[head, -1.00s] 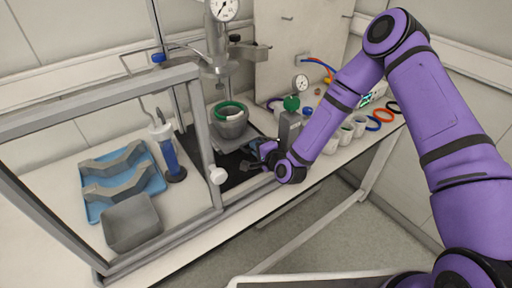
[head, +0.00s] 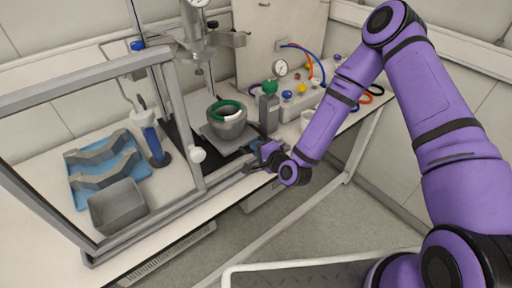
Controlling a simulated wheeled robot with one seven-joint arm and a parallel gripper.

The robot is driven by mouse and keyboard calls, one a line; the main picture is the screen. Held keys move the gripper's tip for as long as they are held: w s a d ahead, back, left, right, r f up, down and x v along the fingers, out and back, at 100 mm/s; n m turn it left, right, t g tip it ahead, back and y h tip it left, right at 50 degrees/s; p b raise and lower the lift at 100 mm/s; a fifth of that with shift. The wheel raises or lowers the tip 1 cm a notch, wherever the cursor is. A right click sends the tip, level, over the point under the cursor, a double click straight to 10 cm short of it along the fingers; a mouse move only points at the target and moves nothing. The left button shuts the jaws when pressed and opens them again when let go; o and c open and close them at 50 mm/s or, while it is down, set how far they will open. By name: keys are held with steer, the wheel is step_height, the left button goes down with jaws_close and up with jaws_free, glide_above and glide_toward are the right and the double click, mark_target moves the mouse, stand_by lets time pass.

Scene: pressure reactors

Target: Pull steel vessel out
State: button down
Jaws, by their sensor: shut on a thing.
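The steel vessel (head: 229,126) is a grey cup with a green ring on its rim and something white inside. My gripper (head: 256,151) is low at the plate's front right edge, below and right of the vessel. It is shut at the front of the plate; the gripped part is small and mostly hidden by the fingers.
A grey metal frame (head: 180,125) with a white knob (head: 197,154) stands left of the vessel. A grey block with a green knob (head: 269,86) stands close on its right. A blue tray (head: 80,187), grey bin (head: 118,207) and blue cylinder (head: 153,145) are left.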

steer(key=c, duration=1.2)
jaws_free()
steer(key=v, duration=1)
steer(key=shift+s+d+r, duration=0.1)
steer(key=shift+s+d, duration=0.1)
steer(key=shift+s, duration=0.1)
steer(key=shift+r, duration=0.1)
